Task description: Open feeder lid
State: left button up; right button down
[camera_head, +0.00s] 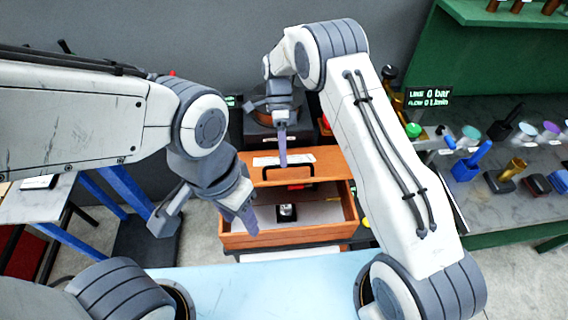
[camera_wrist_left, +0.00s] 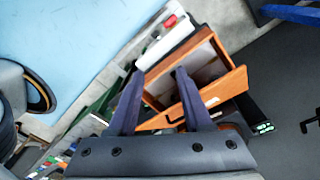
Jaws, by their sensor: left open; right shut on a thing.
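The feeder is an orange-brown box (camera_head: 290,235) with a pale floor and a small dark block with a light top (camera_head: 287,211) inside. Its lid (camera_head: 325,165), a board with a black handle (camera_head: 288,179) and a white label, is at the back of the box, leaving the front part uncovered. My right gripper (camera_head: 283,160) is shut at the lid, behind the handle; the exact contact is too small to tell. My left gripper (camera_head: 204,224) is open and empty at the box's left front. In the left wrist view its fingers (camera_wrist_left: 158,73) overlap the box (camera_wrist_left: 195,65) and lid (camera_wrist_left: 228,88).
A pale blue surface (camera_head: 270,290) lies in front of the box. At right, a grey bench (camera_head: 490,205) holds several tools, a blue block (camera_head: 465,168) and a green ball (camera_head: 413,130). My right arm spans the space between box and bench. A blue-legged table (camera_head: 35,205) stands at left.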

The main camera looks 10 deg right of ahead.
dwell(0.5)
pick_arm(q)
jog(key=shift+f, duration=0.1)
grip_shut()
jog(key=w+d+f+n+g+h, duration=0.1)
jog(key=w+f+n+g+h, duration=0.3)
jog(key=f+n+h, duration=0.65)
jog(key=w+d+f+n+g+h, duration=0.1)
jog(key=w+f+n+g+h, duration=0.45)
jog(key=n, duration=1.05)
jog(key=w+a+f+n+t+h, duration=0.35)
jog(key=a+f+n+t, duration=0.55)
jog(key=a+t, duration=0.4)
jog(key=w+d+r+m, duration=0.1)
jog(key=w+d+r, duration=0.3)
jog(key=d, duration=0.4)
jog(key=shift+g, duration=0.35)
